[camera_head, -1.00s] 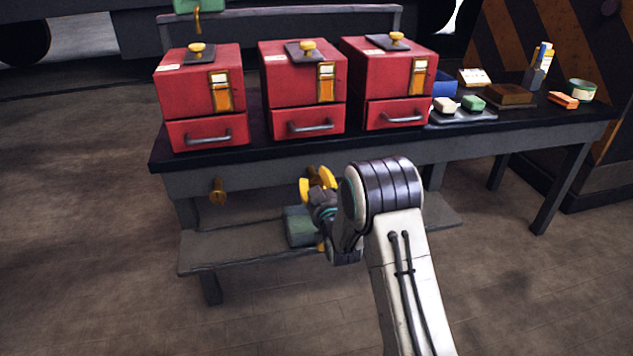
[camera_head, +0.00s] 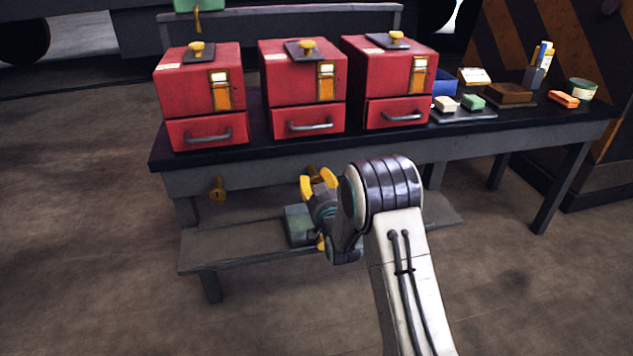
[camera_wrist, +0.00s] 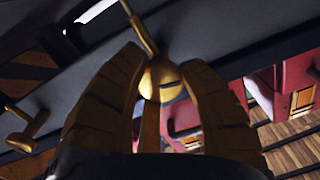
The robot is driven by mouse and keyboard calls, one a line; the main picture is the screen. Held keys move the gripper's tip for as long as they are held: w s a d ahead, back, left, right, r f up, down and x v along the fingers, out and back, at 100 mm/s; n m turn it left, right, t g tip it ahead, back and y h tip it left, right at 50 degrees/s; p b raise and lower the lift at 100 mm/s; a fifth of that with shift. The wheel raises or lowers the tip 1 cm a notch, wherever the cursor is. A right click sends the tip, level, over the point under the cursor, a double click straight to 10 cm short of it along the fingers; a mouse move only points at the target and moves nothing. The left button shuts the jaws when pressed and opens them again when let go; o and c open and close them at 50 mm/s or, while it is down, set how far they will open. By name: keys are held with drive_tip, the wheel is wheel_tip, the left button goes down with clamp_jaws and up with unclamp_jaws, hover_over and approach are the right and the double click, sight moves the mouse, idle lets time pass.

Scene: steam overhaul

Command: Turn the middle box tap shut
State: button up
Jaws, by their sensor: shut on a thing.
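Three red boxes stand in a row on the bench, the middle box (camera_head: 303,85) between the other two. The middle box tap (camera_head: 312,171) is brass and sits on the bench front below that box, mostly hidden by my gripper (camera_head: 319,186). In the wrist view my gripper's yellow fingers (camera_wrist: 160,92) are shut around the rounded brass part of the tap (camera_wrist: 160,75), and its thin stem runs up from there. How far the tap is turned I cannot tell. The left tap (camera_head: 217,191) hangs free at the bench front.
Another brass tap (camera_wrist: 27,128) shows at the left in the wrist view. Small blocks and tins, such as a green tin (camera_head: 581,89), stand on the bench's right end.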

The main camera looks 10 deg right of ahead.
drive_tip(key=m, duration=0.4)
drive_tip(key=shift+w+r+m, duration=0.1)
drive_tip(key=shift+r+m, duration=0.2)
drive_tip(key=shift+r, duration=0.1)
drive_tip(key=m, duration=0.3)
drive_tip(key=shift+d+m, duration=0.1)
drive_tip(key=shift+m, duration=0.3)
drive_tip(key=m, duration=0.4)
drive_tip(key=shift+d+f, duration=0.1)
drive_tip(key=shift+m, duration=1.5)
drive_tip(key=shift+f, duration=0.1)
drive_tip(key=o, duration=1.2)
drive_tip(key=shift+d+f, duration=0.1)
drive_tip(key=shift+f, duration=0.05)
drive_tip(key=shift+f, duration=0.1)
